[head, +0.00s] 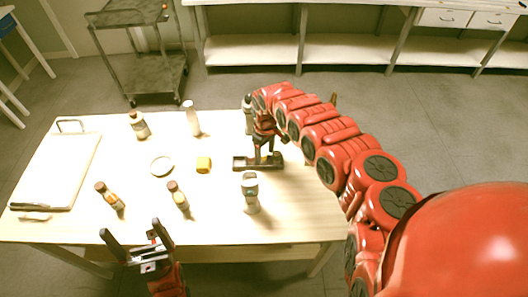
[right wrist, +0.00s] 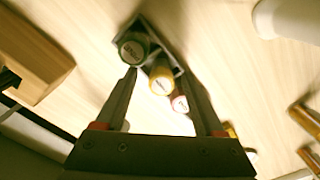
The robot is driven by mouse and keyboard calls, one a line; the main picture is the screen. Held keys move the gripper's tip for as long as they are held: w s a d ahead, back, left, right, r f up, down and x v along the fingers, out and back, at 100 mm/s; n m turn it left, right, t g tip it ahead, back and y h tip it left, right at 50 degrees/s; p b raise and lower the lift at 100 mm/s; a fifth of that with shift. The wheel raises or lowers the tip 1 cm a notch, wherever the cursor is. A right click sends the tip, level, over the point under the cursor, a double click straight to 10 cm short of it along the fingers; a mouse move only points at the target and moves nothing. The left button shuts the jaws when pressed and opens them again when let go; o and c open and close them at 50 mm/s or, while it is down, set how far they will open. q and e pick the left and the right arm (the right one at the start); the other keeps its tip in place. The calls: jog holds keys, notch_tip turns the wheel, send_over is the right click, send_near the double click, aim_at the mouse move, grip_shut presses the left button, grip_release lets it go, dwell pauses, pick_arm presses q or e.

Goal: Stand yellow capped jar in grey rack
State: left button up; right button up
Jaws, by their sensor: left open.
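The yellow capped jar (right wrist: 160,80) shows from above in the right wrist view, between a dark green capped jar (right wrist: 133,47) and a pink-red capped jar (right wrist: 180,104), in a row over the dark grey rack (right wrist: 150,32). My right gripper (right wrist: 160,76) is open around the yellow cap, with gaps on both sides. In the head view the rack (head: 240,164) stands right of the table's middle. My right gripper (head: 266,146) is low above it and hides the jars. My left gripper (head: 137,238) is open and empty at the table's front edge.
A grey-capped bottle (head: 250,194) stands in front of the rack, a dark bottle (head: 247,113) behind it.

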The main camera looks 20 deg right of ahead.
aim_at(264, 154)
jog(key=shift+w+a, duration=0.1)
jog(key=shift+a, duration=0.05)
jog(key=shift+w+r, duration=0.1)
notch_tip(264, 154, up, 12)
jog(key=b, duration=0.2)
jog(key=shift+b, duration=0.3)
dwell(0.5)
